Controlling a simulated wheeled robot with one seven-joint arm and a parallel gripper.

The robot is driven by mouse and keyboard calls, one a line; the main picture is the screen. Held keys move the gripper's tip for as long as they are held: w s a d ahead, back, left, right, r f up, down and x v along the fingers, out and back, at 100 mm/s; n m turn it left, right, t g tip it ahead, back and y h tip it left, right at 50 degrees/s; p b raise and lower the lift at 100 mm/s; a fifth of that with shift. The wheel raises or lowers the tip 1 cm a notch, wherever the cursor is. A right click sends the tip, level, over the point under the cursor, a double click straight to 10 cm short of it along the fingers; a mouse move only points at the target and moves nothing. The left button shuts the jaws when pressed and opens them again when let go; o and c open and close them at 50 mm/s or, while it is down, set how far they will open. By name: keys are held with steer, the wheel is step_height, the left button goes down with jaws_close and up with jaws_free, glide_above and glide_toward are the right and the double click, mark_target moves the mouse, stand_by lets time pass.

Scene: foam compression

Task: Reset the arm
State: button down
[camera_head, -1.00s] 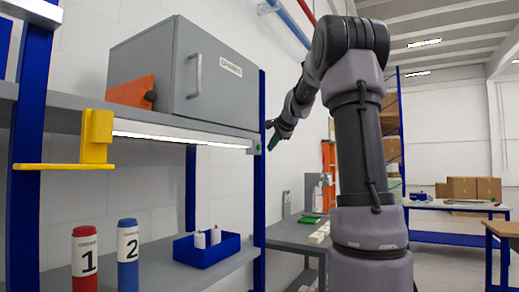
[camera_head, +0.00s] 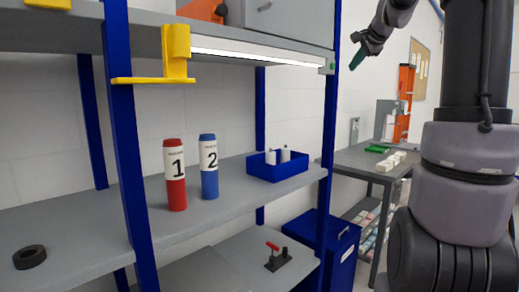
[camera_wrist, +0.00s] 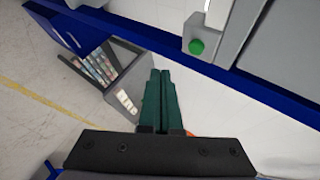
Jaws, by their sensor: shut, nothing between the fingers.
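My gripper (camera_head: 359,58) is at the top of the head view, to the right of the shelf's blue post, in free air and pointing down to the left. In the wrist view its two dark green fingers (camera_wrist: 160,102) lie together, shut, with nothing between them. My arm rises along the right side of the head view, and its upper part is cut off by the frame.
A shelf (camera_head: 225,205) holds a red can (camera_head: 174,185), a blue can (camera_head: 209,182) and a blue bin (camera_head: 277,170) with white bottles. A yellow bracket (camera_head: 176,55) juts from the upper shelf. A grey table (camera_head: 360,160) stands behind. A green button (camera_wrist: 196,46) is near the fingers.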

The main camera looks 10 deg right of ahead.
steer(key=s+a+f+n+g+y, duration=0.1)
steer(key=s+a+f+n, duration=0.2)
steer(key=s+a, duration=0.5)
steer(key=s+a+f+n+g, duration=0.1)
steer(key=s+a+f+n, duration=0.25)
steer(key=s+a, duration=0.4)
steer(key=s+a+f+n+g, duration=0.1)
steer(key=s+f+n, duration=0.1)
steer(key=s+f, duration=0.3)
steer(key=s+a+f+n+g, duration=0.1)
steer(key=s+f+n, duration=0.2)
steer(key=s, duration=0.9)
step_height(320, 180, down, 3)
steer(key=shift+s+a+f, duration=0.1)
steer(key=shift+s+a, duration=0.1)
steer(key=shift+a, duration=0.15)
